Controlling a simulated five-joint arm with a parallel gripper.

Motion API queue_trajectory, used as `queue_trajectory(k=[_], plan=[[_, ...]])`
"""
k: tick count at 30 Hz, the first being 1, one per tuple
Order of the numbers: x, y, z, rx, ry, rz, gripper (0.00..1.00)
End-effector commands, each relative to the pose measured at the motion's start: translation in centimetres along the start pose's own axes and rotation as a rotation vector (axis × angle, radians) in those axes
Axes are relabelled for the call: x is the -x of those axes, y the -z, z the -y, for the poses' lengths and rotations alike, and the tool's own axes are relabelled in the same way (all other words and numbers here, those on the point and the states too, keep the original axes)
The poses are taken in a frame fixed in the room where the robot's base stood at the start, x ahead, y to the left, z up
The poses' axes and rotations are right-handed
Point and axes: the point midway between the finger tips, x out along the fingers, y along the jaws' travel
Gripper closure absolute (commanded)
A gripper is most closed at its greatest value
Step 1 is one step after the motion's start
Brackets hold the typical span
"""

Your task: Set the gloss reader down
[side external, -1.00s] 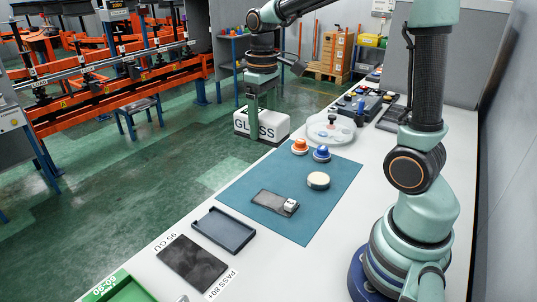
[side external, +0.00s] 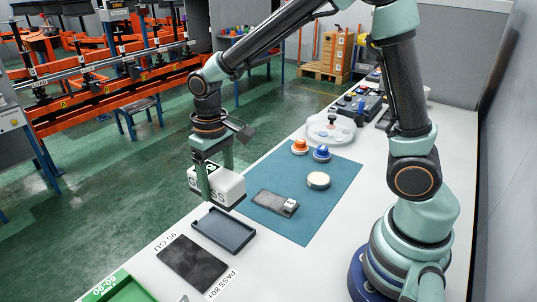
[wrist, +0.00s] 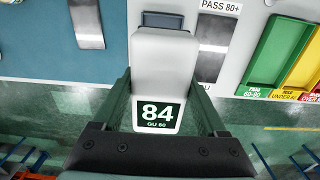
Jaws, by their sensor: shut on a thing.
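My gripper (side external: 215,178) is shut on the gloss reader (side external: 229,187), a white box lettered GLOSS. It holds the reader in the air, just behind and above the dark grey tray (side external: 249,242) in the side view. In the wrist view the reader (wrist: 160,60) lies between the two fingers, its dark display reading 84, GU 60. Its body hides most of what is beneath it there. I cannot tell the exact height of the reader over the table. The tray looks empty in the side view.
A dark panel (side external: 192,263) lies beside the PASS 80+ label (side external: 222,284). The teal mat (side external: 300,225) bears a dark plate with a small pale block (side external: 290,204), a round cream disc (side external: 318,180), and orange and blue knobs. A green bin (wrist: 273,50) stands past the panel.

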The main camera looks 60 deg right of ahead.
Motion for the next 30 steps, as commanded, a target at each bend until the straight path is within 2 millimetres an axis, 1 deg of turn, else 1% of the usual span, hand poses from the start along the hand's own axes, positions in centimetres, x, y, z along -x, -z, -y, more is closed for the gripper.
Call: queue_trajectory(k=[1, 3, 6, 9, 14, 22, 25, 30], plan=[[-1.4, -0.1, 0.0, 0.000, -0.001, 0.006, 1.00], [-3.0, -0.1, -0.1, 0.000, -0.001, 0.006, 1.00], [-5.2, -0.1, -0.1, 0.000, -0.001, 0.005, 1.00], [-6.6, 0.0, 0.0, 0.000, -0.001, 0.003, 1.00], [-7.7, 0.0, 0.0, 0.000, 0.000, 0.000, 1.00], [-11.0, 0.0, 0.0, 0.000, 0.000, 0.002, 1.00], [-11.4, 0.0, 0.0, 0.000, 0.000, -0.001, 1.00], [-11.4, 0.1, 0.0, 0.000, 0.000, -0.002, 1.00]])
